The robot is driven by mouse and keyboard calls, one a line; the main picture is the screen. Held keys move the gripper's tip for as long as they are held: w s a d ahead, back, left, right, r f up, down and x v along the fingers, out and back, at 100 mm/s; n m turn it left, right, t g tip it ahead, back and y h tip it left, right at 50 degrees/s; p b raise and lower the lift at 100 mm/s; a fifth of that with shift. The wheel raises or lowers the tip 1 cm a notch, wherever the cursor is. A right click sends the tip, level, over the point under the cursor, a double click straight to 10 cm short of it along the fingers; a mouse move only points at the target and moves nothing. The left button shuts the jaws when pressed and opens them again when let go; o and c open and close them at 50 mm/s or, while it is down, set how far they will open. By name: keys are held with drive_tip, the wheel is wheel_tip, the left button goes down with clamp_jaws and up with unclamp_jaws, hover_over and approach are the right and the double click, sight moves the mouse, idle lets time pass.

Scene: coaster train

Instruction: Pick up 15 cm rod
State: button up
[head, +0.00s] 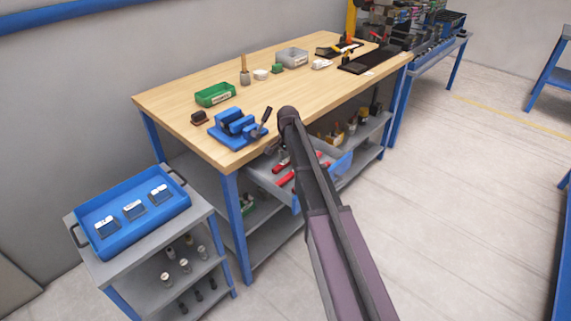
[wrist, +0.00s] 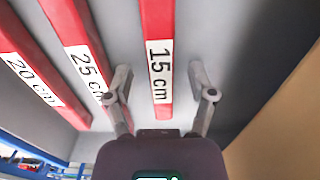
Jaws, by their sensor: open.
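The 15 cm rod (wrist: 158,40) is a red bar with a white "15 cm" label, lying in a grey drawer in the wrist view. My gripper (wrist: 159,78) is open, with one finger on each side of this rod near its label. Whether the fingers touch it or hover above it I cannot tell. In the head view my arm reaches over the pulled-out drawer (head: 343,166) under the workbench, and my gripper is hidden behind the arm. Red rods show in that drawer, but their labels cannot be read there.
The 25 cm rod (wrist: 82,55) lies close to the left finger, and the 20 cm rod (wrist: 35,75) is further left. The drawer floor right of the 15 cm rod is clear. The wooden workbench (head: 180,100) carries a blue vise (head: 236,123) above the drawer.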

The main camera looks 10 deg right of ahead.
sight(288, 160)
clamp_jaws()
drive_tip(key=shift+r, duration=0.15)
idle(0.4)
wheel_tip(288, 160, up, 10)
drive_tip(key=p, duration=1)
idle(0.6)
